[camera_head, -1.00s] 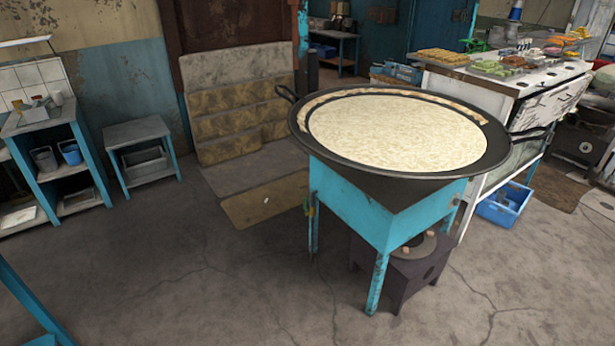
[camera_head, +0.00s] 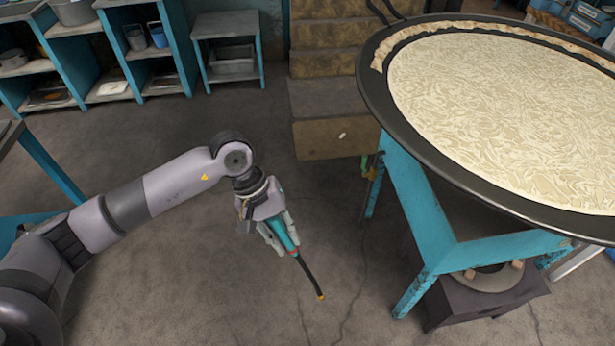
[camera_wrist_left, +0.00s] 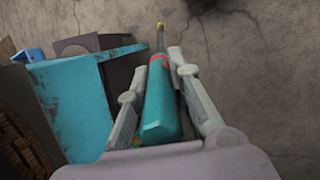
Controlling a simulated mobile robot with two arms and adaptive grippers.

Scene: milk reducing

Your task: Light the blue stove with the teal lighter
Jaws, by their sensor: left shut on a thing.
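My left gripper (camera_head: 278,237) is shut on the teal lighter (camera_head: 285,234), which has a red band and a long dark nozzle with an orange tip. The nozzle points down and to the right, above the floor and left of the stove. The lighter also lies between the fingers in the left wrist view (camera_wrist_left: 161,105). The blue stove (camera_head: 415,205) stands at the right with a wide dark pan (camera_head: 430,150) of milk on top. A dark burner box (camera_head: 475,305) with a round top sits under it. The stove also shows at left in the wrist view (camera_wrist_left: 75,90). My right gripper is not in view.
Steps (camera_head: 335,95) rise behind the stove's left side. A small grey table (camera_head: 225,25) and blue-framed shelves (camera_head: 110,55) stand at the back left. The concrete floor (camera_head: 200,280) between my left arm and the stove is clear.

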